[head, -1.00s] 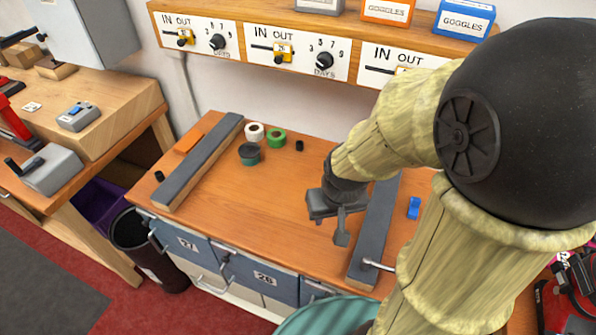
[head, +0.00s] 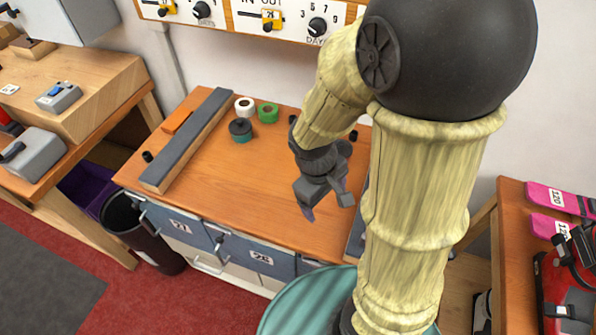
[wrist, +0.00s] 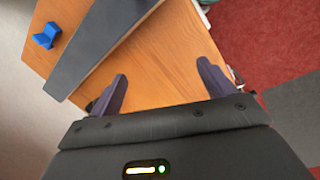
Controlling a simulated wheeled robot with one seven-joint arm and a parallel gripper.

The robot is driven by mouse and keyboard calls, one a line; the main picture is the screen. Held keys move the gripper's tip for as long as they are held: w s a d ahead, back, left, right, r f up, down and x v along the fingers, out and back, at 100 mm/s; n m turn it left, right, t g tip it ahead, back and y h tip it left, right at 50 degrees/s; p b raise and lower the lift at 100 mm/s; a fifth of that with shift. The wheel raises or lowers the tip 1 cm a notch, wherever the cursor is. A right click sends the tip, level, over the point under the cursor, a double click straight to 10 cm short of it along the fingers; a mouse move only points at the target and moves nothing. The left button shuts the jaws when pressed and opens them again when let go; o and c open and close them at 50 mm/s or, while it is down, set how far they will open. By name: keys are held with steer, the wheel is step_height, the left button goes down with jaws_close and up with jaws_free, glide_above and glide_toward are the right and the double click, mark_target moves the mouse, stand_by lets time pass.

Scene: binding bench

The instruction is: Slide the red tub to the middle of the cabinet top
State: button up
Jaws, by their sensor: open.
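No red tub shows in the head or wrist view; part of the cabinet top is hidden behind my arm. The wooden cabinet top (head: 215,180) lies ahead, its middle bare where I can see it. My gripper (head: 327,205) is open and empty over the right part of the top, left of the right-hand grey-topped bar. In the wrist view my gripper (wrist: 160,88) has its two fingers spread above bare wood. A round teal tub with a dark lid (head: 240,130) stands toward the back.
A grey-topped bar (head: 188,138) runs along the left side, with an orange block (head: 176,121) beyond it. White (head: 245,107) and green (head: 268,112) rolls stand at the back. A blue piece (wrist: 46,36) lies beyond the right-hand bar (wrist: 95,45). A bin (head: 140,235) stands at front left.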

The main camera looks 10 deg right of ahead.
steer(key=w+f+n+t+h+b, duration=0.1)
steer(key=w+n+h, duration=0.1)
steer(key=n, duration=0.3)
steer(key=w+f+n+t+h+b, duration=0.1)
steer(key=w+f+n+h+b, duration=0.1)
steer(key=w+n+h, duration=0.1)
steer(key=w+f+n+t+h+b, duration=0.1)
steer(key=w+f+n+h+b, duration=0.1)
steer(key=n, duration=0.4)
steer(key=shift+w+f+n+h, duration=0.15)
steer(key=shift+w+n+h, duration=0.25)
steer(key=shift+w+h, duration=0.45)
steer(key=w+a+n+t, duration=0.1)
steer(key=w+n+t, duration=0.1)
steer(key=w+a+n+t, duration=0.1)
steer(key=w, duration=0.1)
steer(key=shift+w+a+r+n+t+h+b, duration=0.1)
steer(key=shift+a+r+n+t+h+b, duration=0.15)
steer(key=shift+a+n+t+h+b, duration=0.15)
steer(key=shift+d, duration=0.1)
steer(key=x, duration=1.7)
steer(key=shift+w+d+f, duration=0.1)
steer(key=shift+w+f, duration=0.05)
steer(key=shift+f, duration=0.05)
